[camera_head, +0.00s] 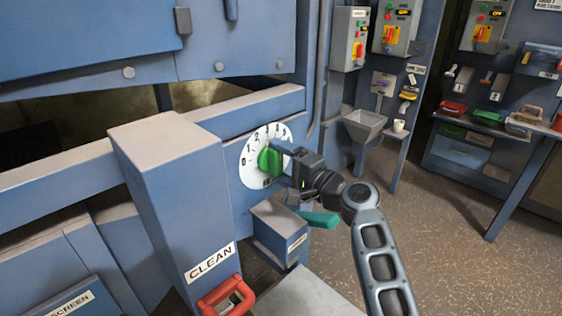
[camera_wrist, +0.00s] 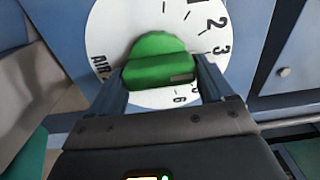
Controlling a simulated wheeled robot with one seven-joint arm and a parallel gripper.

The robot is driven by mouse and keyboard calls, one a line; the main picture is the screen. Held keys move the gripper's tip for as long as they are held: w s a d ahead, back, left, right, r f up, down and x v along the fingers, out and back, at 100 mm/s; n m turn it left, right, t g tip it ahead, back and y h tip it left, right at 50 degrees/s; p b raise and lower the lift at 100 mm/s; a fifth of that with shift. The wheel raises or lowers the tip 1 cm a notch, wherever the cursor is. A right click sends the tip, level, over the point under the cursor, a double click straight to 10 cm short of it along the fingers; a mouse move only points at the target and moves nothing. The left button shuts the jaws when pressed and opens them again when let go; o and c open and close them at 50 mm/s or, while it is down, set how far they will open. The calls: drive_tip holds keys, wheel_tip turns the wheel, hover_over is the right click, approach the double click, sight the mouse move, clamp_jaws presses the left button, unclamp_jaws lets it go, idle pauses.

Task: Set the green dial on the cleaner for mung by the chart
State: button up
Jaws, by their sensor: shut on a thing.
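The green dial (camera_head: 270,161) sits on a round white scale (camera_head: 250,176) with black numbers, fixed to the blue cleaner (camera_head: 160,190) marked "CLEAN". My gripper (camera_head: 283,158) is shut on the dial's grip from its right side. In the wrist view the green dial (camera_wrist: 158,68) lies between my two fingers. The scale (camera_wrist: 112,25) there shows "2", "3", "6" and "AIR". Where the dial points cannot be told for sure. No chart can be made out clearly in either view.
A red handle (camera_head: 222,296) is low on the cleaner. A teal handle (camera_head: 318,219) is just below my gripper. Control boxes (camera_head: 350,38) and a grey hopper (camera_head: 364,125) are at the back. A bench with coloured scoops (camera_head: 487,118) stands at right. The floor (camera_head: 430,230) between is clear.

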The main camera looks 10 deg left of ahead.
idle(0.3)
drive_tip(key=o, duration=0.9)
drive_tip(key=shift+d, duration=0.1)
drive_tip(key=v, duration=0.7)
drive_tip(key=shift+s+d+b, duration=0.25)
drive_tip(key=shift+d+b, duration=0.05)
